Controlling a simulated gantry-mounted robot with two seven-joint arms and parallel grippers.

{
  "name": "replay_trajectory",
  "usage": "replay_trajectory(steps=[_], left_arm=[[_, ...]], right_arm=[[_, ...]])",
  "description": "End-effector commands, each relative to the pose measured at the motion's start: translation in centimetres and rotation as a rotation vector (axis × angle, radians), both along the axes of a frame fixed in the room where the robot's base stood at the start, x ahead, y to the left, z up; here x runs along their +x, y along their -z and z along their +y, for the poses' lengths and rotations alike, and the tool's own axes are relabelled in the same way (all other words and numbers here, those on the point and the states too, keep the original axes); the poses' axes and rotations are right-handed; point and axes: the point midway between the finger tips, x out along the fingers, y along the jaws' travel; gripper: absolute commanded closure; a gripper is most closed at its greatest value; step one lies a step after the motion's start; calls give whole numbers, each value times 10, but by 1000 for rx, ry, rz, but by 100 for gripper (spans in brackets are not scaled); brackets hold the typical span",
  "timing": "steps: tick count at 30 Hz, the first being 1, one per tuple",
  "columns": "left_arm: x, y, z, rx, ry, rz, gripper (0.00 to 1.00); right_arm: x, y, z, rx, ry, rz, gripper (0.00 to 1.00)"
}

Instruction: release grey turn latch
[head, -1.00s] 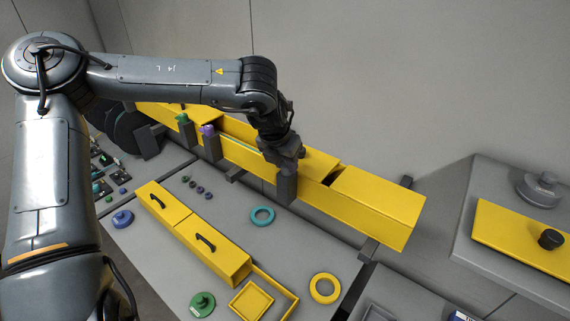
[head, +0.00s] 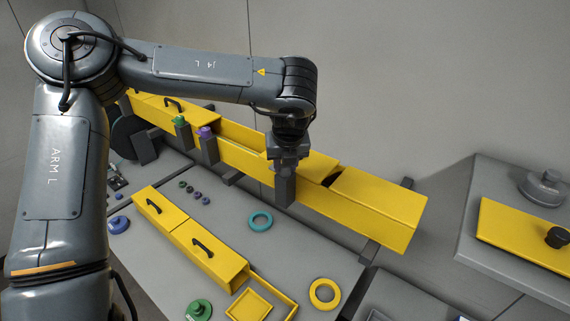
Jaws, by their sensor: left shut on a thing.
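The grey turn latch is mostly hidden under my left gripper (head: 287,163). Its grey post (head: 285,188) stands against the front face of the long yellow trough (head: 350,213). My left gripper points down from above and is shut on the grey turn latch at the post's top. How far the latch is turned cannot be seen. Two similar posts stand farther left along the trough, one with a green knob (head: 181,121) and one with a purple knob (head: 205,132). My right gripper is not in view.
Yellow boxes with black handles (head: 210,254) lie on the grey table (head: 285,250). A teal ring (head: 261,220), a yellow ring (head: 325,293) and a green knobbed disc (head: 199,310) lie nearby. A yellow plate (head: 515,236) lies on the right bench. A wall stands behind the trough.

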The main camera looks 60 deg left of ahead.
Motion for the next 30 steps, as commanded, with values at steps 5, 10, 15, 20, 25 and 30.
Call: replay_trajectory(steps=[5,10,15,20,25,30], left_arm=[[0,0,0,-1,-14,0,98],[0,0,0,-1,-14,0,98],[0,0,0,-1,-13,0,61],[0,0,0,-1,-13,0,42],[0,0,0,-1,-12,0,42],[0,-3,-1,-1,-11,-1,42]], right_arm=[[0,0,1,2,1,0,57],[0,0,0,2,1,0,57],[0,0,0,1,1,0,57],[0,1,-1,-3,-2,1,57],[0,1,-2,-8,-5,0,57],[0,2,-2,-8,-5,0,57]])
